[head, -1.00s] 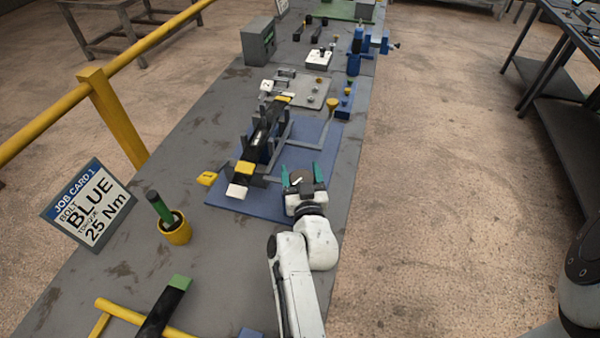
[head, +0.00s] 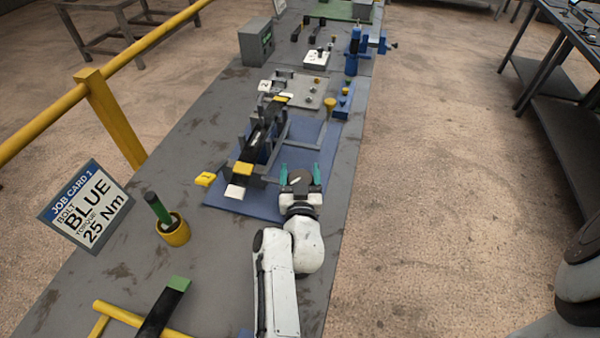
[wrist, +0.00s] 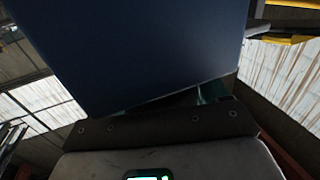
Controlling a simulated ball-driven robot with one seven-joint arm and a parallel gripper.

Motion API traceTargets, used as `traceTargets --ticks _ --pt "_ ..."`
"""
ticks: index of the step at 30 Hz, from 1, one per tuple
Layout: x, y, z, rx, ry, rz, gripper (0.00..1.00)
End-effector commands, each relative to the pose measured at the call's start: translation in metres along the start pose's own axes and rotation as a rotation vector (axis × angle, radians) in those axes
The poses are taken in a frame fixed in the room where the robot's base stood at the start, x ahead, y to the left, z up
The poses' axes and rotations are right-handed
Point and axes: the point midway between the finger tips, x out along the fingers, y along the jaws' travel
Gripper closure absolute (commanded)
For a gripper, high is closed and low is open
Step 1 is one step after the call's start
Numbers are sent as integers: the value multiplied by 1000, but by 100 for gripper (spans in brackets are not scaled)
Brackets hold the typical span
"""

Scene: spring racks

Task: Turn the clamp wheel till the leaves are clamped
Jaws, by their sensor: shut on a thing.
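The clamp wheel (head: 300,179) looks like a dark disc with a light mark, between the teal fingers of my gripper (head: 300,173). My gripper is shut on it, at the right side of the blue fixture base (head: 245,203). The dark leaves (head: 258,143) lie lengthwise in the grey frame of the fixture, left of my gripper, with a yellow block and a white block at their near end. Whether they are pressed tight cannot be told. In the wrist view a dark blue surface (wrist: 150,45) fills the middle and hides the wheel; a bit of teal finger shows.
A yellow cup (head: 174,230) with a green-handled tool and a job card (head: 87,207) reading BLUE, 25 Nm stand nearer. Beyond are a grey plate with knobs and a blue device (head: 355,50). Open floor lies right of the bench.

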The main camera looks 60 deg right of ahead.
Motion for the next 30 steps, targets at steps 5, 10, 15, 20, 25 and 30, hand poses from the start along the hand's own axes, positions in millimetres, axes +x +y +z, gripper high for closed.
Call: traceTargets --ticks 5,10,15,20,25,30 --pt "-1 0 2 0 -5 -1 15" --pt "0 0 2 0 -3 -1 6" --pt "-1 0 1 0 -2 -1 6" --pt "-11 -1 2 2 -2 -2 6" --pt "-39 -2 4 3 -3 -4 6" --pt "-72 -2 4 3 -5 -4 6"
